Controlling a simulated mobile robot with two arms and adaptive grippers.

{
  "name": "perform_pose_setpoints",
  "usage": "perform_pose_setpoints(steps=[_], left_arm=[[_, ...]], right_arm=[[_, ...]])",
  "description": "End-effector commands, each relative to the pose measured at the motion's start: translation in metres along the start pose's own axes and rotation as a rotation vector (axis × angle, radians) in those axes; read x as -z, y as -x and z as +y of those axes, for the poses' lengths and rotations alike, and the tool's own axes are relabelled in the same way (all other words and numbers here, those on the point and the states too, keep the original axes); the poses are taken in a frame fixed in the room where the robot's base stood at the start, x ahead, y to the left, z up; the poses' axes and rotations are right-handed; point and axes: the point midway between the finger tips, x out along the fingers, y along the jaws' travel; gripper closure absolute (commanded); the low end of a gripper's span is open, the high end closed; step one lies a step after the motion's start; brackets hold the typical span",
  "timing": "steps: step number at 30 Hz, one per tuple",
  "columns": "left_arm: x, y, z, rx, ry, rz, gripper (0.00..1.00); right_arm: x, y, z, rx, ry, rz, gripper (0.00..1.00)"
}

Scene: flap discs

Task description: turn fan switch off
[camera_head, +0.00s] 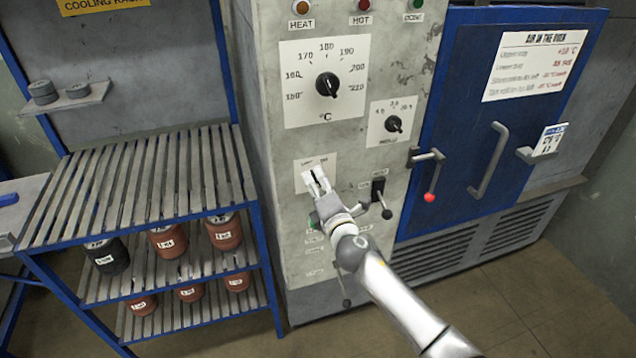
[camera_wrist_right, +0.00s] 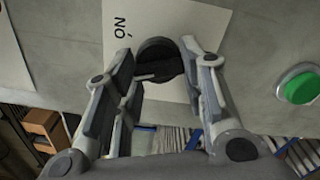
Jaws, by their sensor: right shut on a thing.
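A black rotary switch (camera_wrist_right: 158,62) sits on a pale plate (camera_wrist_right: 200,18) on the grey oven panel; the plate's lettering looks like "ON" upside down in the wrist view. My right gripper (camera_wrist_right: 157,55) is shut on this switch, one finger on each side. In the head view my right gripper (camera_head: 318,184) covers the switch, and part of its plate (camera_head: 303,181) shows beside it. A second black switch (camera_head: 378,188) stands to the right. I cannot read from the small labels which one is marked fan. My left gripper is not in view.
A green button (camera_wrist_right: 298,86) is close to the gripper. A temperature dial (camera_head: 327,85) and smaller dial (camera_head: 393,124) are above. The blue oven door (camera_head: 455,105) is closed at right. A slatted rack (camera_head: 150,190) with several labelled pots stands left.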

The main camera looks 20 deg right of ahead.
Motion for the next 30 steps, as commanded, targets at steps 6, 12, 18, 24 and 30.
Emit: perform_pose_setpoints(steps=[6,12,18,24,30], left_arm=[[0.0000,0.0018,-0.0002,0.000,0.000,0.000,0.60],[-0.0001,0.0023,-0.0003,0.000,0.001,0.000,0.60],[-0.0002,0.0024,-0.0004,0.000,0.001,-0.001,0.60],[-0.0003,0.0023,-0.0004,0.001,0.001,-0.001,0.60],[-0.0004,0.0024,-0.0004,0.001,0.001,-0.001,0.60]], right_arm=[[0.0004,0.0003,-0.0017,0.003,0.101,0.001,0.86],[0.0006,0.0003,-0.0022,0.002,0.147,0.001,0.86],[0.0008,0.0004,-0.0024,0.002,0.159,0.002,0.86],[0.0008,0.0004,-0.0026,0.003,0.159,0.001,0.86],[0.0006,0.0004,-0.0024,0.003,0.158,0.001,0.45]])
